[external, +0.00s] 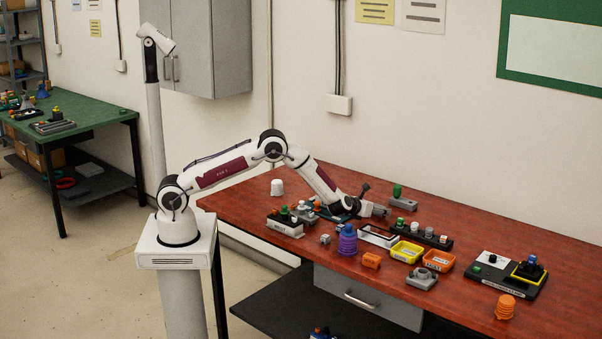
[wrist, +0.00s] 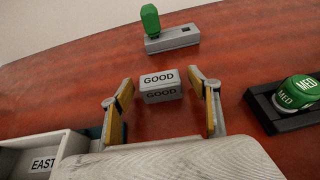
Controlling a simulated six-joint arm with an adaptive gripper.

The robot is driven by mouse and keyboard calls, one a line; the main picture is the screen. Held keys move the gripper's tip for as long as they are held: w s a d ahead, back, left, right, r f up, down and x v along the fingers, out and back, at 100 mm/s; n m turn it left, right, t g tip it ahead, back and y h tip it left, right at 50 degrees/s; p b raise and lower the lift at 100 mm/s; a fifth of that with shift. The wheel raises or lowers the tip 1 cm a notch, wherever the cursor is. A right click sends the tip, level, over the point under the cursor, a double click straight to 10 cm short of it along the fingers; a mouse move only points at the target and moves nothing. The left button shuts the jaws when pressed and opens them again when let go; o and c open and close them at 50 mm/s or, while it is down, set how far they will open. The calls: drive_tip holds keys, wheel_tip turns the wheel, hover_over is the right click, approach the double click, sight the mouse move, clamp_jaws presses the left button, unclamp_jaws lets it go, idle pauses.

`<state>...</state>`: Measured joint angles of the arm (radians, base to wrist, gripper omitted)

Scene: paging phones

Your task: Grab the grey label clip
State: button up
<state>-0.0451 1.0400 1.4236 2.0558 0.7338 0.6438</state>
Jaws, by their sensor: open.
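A small grey block marked GOOD (wrist: 160,93), which looks like the label clip, lies on the red-brown table in the wrist view. My gripper (wrist: 160,80) is open, with one yellow-padded finger on each side of the block and a gap on both sides. The block sits around the level of the fingertips, and nothing is gripped. In the external view my gripper (external: 378,210) is low over the table's far side. I cannot clearly separate the block from the fingers there.
A green knob (wrist: 151,20) on a grey base stands just beyond the block. A green MED button (wrist: 297,92) on a dark strip is at right. A white tray marked EAST (wrist: 50,150) is at lower left. Yellow (external: 407,252) and orange (external: 439,261) bins stand nearer the front edge.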

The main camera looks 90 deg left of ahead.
drive_tip(key=c, duration=1)
drive_tip(key=shift+r, duration=0.1)
drive_tip(key=shift+r, duration=4.9)
